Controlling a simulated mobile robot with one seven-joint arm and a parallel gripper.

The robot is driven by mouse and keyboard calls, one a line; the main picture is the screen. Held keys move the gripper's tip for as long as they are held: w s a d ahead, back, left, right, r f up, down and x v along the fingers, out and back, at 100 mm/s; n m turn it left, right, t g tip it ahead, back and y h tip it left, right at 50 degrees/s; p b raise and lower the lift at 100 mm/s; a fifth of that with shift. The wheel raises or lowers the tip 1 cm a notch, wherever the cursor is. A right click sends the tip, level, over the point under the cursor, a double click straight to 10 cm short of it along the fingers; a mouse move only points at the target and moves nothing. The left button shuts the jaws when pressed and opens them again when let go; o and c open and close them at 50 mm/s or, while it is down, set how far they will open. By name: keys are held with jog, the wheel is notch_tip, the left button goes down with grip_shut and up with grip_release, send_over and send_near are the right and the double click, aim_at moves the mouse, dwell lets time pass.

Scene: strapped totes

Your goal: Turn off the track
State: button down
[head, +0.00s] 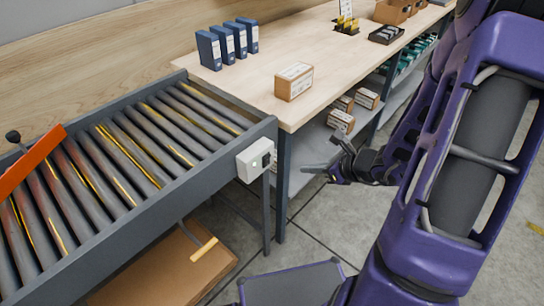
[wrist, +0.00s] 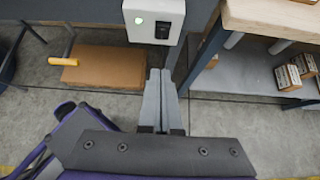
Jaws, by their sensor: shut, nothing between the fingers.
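The track is a roller conveyor (head: 130,150) on the left of the head view, with dark rollers streaked yellow. A white switch box (head: 254,160) is fixed to its near right corner. In the wrist view the box (wrist: 153,20) shows a lit green light on its left and a black switch (wrist: 162,26) on its right. My gripper (head: 304,169) is to the right of the box in the head view, apart from it. In the wrist view my gripper's fingers (wrist: 161,75) are together and empty, pointing toward the box just below the switch.
A wooden table (head: 330,55) adjoins the conveyor, with blue binders (head: 228,45) and a cardboard box (head: 294,81) on top. Its shelf holds small boxes (head: 340,120). A flat brown carton (head: 165,270) lies under the conveyor. An orange bar (head: 32,160) crosses the rollers.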

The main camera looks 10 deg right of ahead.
jog(key=b, duration=0.1)
send_near(267, 161)
jog(key=shift+x, duration=3.15)
jog(key=shift+d+f, duration=0.15)
jog(key=shift+w, duration=0.1)
jog(key=shift+w+a+r+g+h+p, duration=0.2)
jog(key=shift+g+h+p, duration=0.1)
jog(key=shift+p, duration=0.1)
jog(key=shift+s+f, duration=0.1)
jog(key=shift+f, duration=0.05)
